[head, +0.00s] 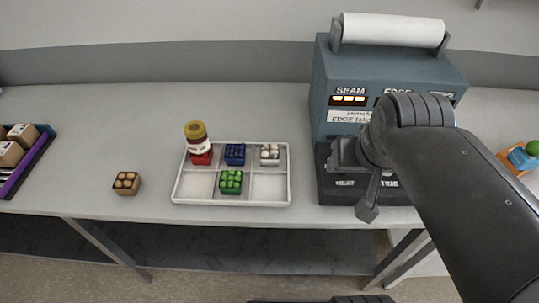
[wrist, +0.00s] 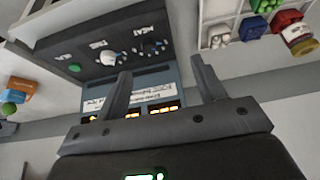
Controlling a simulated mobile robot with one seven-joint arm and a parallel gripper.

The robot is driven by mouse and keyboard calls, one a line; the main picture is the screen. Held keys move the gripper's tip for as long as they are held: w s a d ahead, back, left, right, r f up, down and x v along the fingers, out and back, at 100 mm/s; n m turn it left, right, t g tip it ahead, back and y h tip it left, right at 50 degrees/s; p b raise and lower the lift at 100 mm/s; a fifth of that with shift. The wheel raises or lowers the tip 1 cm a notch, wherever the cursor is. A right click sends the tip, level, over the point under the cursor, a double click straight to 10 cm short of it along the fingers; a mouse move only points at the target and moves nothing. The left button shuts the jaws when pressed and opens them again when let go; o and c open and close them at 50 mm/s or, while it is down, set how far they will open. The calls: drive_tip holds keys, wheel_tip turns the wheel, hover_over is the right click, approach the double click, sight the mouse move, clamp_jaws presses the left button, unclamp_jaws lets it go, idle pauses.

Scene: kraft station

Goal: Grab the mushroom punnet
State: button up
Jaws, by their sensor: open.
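Two punnets could be the mushroom punnet, and I cannot tell which. A brown punnet of tan round pieces (head: 127,182) stands alone on the counter, left of the tray. A white punnet of pale round pieces (head: 270,155) sits in the back right compartment of the white tray (head: 230,204); it also shows in the wrist view (wrist: 219,40). My gripper (head: 354,184) is in front of the blue-grey machine, right of the tray and apart from both punnets. In the wrist view its two fingers (wrist: 161,66) are spread with nothing between them.
The tray also holds a blue punnet (head: 235,154), a green punnet (head: 231,182) and a red one (head: 201,158) with a gold-lidded jar (head: 197,136) at it. The machine (head: 340,85) stands right of the tray. A dark crate (head: 36,160) is at far left.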

drive_tip(key=w+a+f+g, duration=0.1)
drive_tip(key=w+a, duration=0.2)
drive_tip(key=w, duration=0.3)
drive_tip(key=w+a+g, duration=0.2)
drive_tip(key=w+a, duration=0.2)
drive_tip(key=w, duration=0.2)
drive_tip(key=g, duration=0.2)
approach(269, 147)
drive_tip(key=shift+s+d, duration=0.2)
drive_tip(key=shift+s, duration=0.05)
wheel_tip(269, 147, down, 5)
drive_tip(key=shift+f, duration=0.2)
drive_tip(key=shift+w+a+f, duration=0.1)
drive_tip(key=shift+w+f, duration=0.05)
drive_tip(key=shift+f, duration=1.15)
drive_tip(key=shift+w+a+f, duration=0.1)
drive_tip(key=shift+w+f, duration=0.05)
drive_tip(key=shift+f, duration=1.2)
drive_tip(key=shift+c, duration=0.4)
drive_tip(key=c, duration=0.7)
drive_tip(key=shift+o, duration=0.2)
